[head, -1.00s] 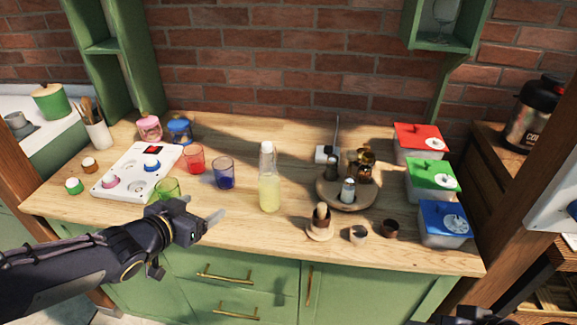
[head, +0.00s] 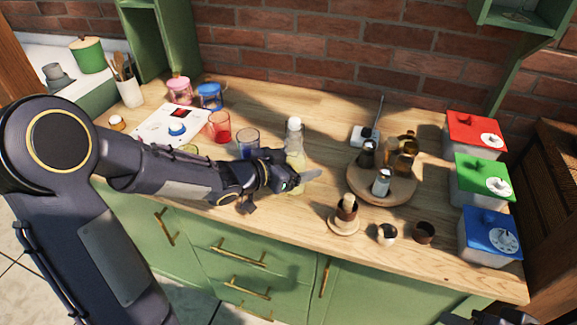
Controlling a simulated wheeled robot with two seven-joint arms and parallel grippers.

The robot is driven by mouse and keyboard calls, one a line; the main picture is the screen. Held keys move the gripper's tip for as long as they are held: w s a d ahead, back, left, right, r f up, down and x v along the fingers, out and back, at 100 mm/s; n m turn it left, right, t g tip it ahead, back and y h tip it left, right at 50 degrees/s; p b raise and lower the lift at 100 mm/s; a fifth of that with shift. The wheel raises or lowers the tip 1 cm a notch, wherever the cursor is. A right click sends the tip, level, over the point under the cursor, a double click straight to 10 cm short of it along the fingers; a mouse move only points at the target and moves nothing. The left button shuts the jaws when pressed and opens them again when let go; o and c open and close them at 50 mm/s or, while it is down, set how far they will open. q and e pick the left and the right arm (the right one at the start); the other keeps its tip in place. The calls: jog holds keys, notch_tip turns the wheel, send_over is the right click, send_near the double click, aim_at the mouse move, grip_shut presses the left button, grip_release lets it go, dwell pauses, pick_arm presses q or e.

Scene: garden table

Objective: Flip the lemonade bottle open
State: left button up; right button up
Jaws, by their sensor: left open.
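The lemonade bottle (head: 294,142) stands upright on the wooden table, a clear bottle with pale yellow liquid and a white top. My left gripper (head: 308,178) is open in front of the bottle's lower body and hides part of it. I cannot tell whether its fingers touch the glass. Nothing shows held in it. Only a dark piece of my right gripper (head: 497,316) shows at the bottom right edge; its fingers cannot be made out.
Red (head: 219,126) and blue (head: 248,143) glasses stand left of the bottle. A round wooden tray (head: 402,192) with small bottles stands to the right. Cups stand near the front edge. Red, green and blue lidded boxes line the right side. The table behind the bottle is clear.

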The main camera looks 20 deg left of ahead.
pick_arm(q)
jog(key=shift+w+d, duration=0.1)
jog(key=shift+w, duration=0.05)
jog(key=shift+c, duration=0.2)
jog(key=c, duration=1.4)
pick_arm(e)
grip_shut()
dwell(0.4)
dwell(0.4)
